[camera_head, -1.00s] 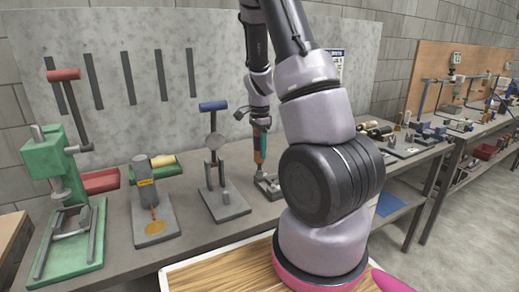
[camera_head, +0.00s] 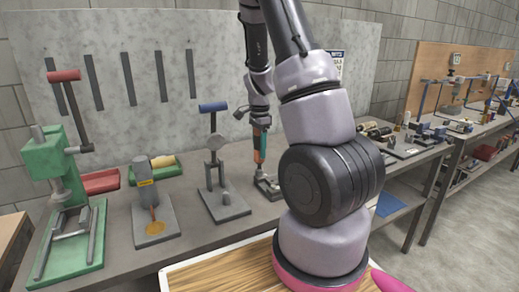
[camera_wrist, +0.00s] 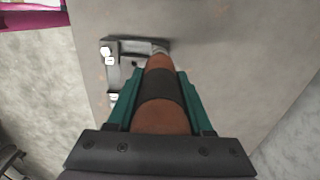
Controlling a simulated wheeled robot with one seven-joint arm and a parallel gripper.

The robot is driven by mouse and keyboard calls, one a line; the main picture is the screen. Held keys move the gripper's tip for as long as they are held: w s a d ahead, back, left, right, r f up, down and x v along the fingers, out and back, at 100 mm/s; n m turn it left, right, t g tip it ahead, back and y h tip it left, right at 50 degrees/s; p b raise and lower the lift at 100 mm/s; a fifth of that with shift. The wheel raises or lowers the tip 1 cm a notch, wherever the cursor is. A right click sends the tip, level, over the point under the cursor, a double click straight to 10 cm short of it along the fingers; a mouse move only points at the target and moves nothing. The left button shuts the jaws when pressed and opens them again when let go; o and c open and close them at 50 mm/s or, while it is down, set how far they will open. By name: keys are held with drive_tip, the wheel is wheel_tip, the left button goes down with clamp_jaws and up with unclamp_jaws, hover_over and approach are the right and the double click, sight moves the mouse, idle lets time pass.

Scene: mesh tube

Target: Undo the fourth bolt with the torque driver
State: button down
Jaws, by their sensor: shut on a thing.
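My gripper (camera_head: 261,138) is shut on the torque driver (camera_head: 259,149), which has an orange-brown body with a dark band. The driver (camera_wrist: 162,112) also shows in the wrist view between the green fingers of my gripper (camera_wrist: 161,100). It points down, its lower end at the grey metal fixture (camera_head: 268,186) on the bench. In the wrist view the fixture (camera_wrist: 128,62) shows light bolt heads (camera_wrist: 108,54) on its left side. The driver hides its tip and whatever lies under it, so I cannot tell whether it touches a bolt.
A grey press stand (camera_head: 222,198) with a blue handle stands left of the fixture on the bench (camera_head: 190,205). A yellow-labelled device (camera_head: 150,205) and a green press (camera_head: 75,215) stand farther left. Small parts lie to the right. My arm hides some of the bench.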

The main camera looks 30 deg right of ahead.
sight(259, 132)
drive_tip(key=shift+s+f, duration=0.15)
drive_tip(key=shift+w+r, duration=0.2)
drive_tip(key=shift+r, duration=2.9)
drive_tip(key=shift+s, duration=0.1)
